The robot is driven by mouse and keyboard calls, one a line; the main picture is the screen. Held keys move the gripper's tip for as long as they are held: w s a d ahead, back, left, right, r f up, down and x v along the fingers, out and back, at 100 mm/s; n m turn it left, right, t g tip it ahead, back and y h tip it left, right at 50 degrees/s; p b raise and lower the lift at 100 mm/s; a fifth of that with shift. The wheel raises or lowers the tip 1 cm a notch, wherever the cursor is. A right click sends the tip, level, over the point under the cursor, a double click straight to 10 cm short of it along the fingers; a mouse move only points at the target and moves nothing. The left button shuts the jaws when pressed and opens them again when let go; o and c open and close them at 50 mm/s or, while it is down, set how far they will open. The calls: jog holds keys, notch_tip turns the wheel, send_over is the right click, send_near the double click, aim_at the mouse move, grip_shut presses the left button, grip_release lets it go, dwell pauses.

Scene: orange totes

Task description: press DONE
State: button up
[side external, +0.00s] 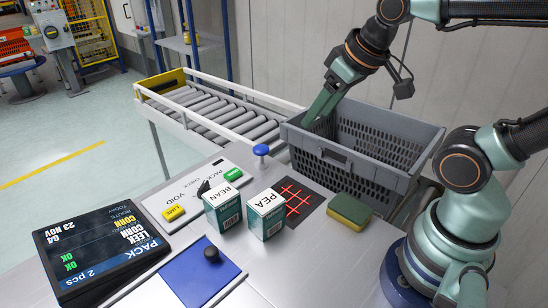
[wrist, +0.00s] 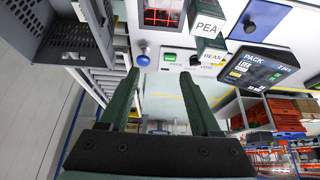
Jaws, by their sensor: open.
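The green DONE button (side external: 232,173) sits on the white control panel (side external: 205,178), at its right end near the blue mushroom knob (side external: 261,150). In the wrist view the green button (wrist: 169,57) shows beyond my fingertips, roughly between them in width, next to the blue knob (wrist: 143,60). My gripper (side external: 318,112) is at the left end of the grey crate (side external: 390,165), to the right of the button and apart from it. In the wrist view its two dark green fingers (wrist: 160,85) are spread with nothing between them.
The BEAN box (side external: 222,207) and PEA box (side external: 266,214) stand just in front of the panel. A yellow button (side external: 173,211) is at its left end. A sponge (side external: 349,209), blue pad (side external: 200,274) and tilted screen (side external: 100,250) share the table. A roller conveyor (side external: 215,112) runs behind.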

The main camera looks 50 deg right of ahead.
grip_shut()
dwell(1.4)
